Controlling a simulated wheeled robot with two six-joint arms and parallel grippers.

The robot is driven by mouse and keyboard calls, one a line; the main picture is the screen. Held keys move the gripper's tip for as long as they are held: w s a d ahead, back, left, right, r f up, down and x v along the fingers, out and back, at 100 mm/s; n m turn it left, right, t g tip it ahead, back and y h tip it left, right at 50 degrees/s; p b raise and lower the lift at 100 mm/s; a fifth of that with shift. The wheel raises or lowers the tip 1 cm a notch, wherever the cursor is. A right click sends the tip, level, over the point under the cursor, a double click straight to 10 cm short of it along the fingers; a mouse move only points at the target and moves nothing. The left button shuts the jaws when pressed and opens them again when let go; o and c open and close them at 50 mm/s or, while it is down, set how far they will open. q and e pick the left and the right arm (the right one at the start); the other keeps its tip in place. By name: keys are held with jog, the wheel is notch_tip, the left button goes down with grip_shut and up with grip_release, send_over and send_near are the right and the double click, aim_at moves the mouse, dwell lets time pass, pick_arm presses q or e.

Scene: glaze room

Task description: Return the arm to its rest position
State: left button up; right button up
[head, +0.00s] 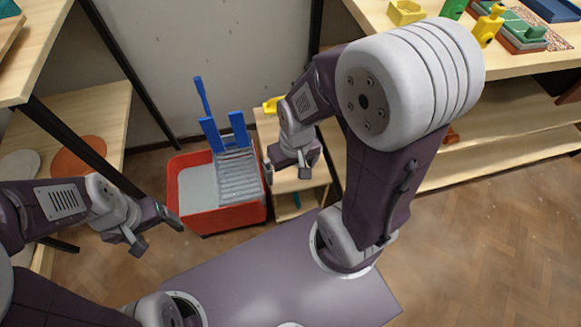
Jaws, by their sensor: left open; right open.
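My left gripper (158,231) is open and empty, at the left, just left of the red tub. My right gripper (287,172) is open and empty, near the middle, in front of a small wooden stand. My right arm is bent, with its elbow high at the upper right. I see nothing held in either gripper.
A red tub (226,218) with pale contents, a grey rack and blue uprights stands on the floor. A low wooden stand (314,183) is beside it. A wooden shelf (103,112) is at left. A bench (535,62) with yellow and green pieces is upper right. Right floor is clear.

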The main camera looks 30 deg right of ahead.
jog(key=shift+r, duration=0.1)
notch_tip(320, 180, up, 33)
jog(key=p, duration=3.2)
jog(key=shift+f+p, duration=0.2)
jog(key=shift+p, duration=0.2)
